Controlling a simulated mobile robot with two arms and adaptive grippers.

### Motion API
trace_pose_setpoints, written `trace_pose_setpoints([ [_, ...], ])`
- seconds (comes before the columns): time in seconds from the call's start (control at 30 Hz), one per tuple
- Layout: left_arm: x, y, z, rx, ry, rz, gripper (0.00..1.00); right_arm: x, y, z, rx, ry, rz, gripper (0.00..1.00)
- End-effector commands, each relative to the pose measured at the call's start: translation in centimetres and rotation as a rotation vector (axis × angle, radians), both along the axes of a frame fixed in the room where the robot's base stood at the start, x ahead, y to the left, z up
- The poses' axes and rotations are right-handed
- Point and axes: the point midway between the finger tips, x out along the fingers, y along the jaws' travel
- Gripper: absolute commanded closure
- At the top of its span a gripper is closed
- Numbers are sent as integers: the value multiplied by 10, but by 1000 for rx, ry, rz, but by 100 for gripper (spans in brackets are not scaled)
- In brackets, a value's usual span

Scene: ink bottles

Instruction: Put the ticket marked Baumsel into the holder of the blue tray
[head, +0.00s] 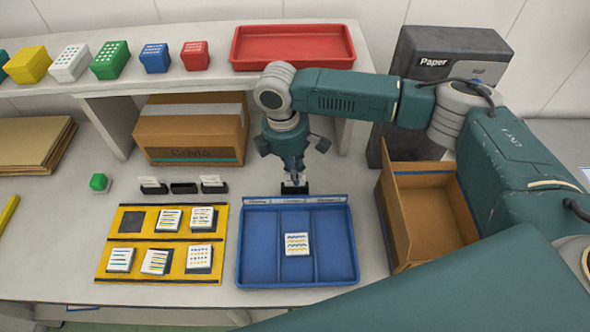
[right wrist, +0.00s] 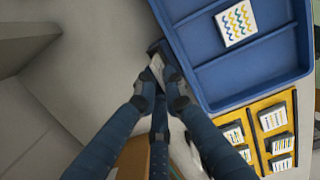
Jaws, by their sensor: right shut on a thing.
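The blue tray (head: 262,247) stands on the table in the middle of the head view, with three compartments and one patterned card block (head: 297,243) in the middle one. A small black holder (head: 296,189) stands just behind its back rim; it also shows in the right wrist view (right wrist: 163,47). My right gripper (head: 293,177) points down right at this holder and is shut on a small white ticket (right wrist: 157,66). The ticket is at the holder; I cannot tell whether it is seated in it. Its writing is not readable. My left gripper is not in view.
A yellow tray (head: 151,238) with several card blocks lies left of the blue tray. Behind it stand black holders, two with tickets (head: 152,181) and a middle one (head: 183,188) without. An open cardboard box (head: 432,215) stands right, a closed box (head: 190,134) under the shelf.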

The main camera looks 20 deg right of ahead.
Motion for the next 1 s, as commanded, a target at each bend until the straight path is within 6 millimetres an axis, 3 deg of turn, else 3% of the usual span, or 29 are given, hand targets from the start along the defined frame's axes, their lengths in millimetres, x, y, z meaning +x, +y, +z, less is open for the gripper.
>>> trace_pose_setpoints([
  [0.3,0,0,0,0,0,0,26,0,0,0,0,0,0,100],
  [0.33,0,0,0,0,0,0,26,0,0,0,0,0,0,87],
  [0.43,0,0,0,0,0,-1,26,0,0,0,0,0,0,69],
  [0.77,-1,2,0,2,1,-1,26,1,0,2,1,-1,0,69],
  [1.0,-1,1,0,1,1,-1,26,3,5,38,2,-4,0,69],
])
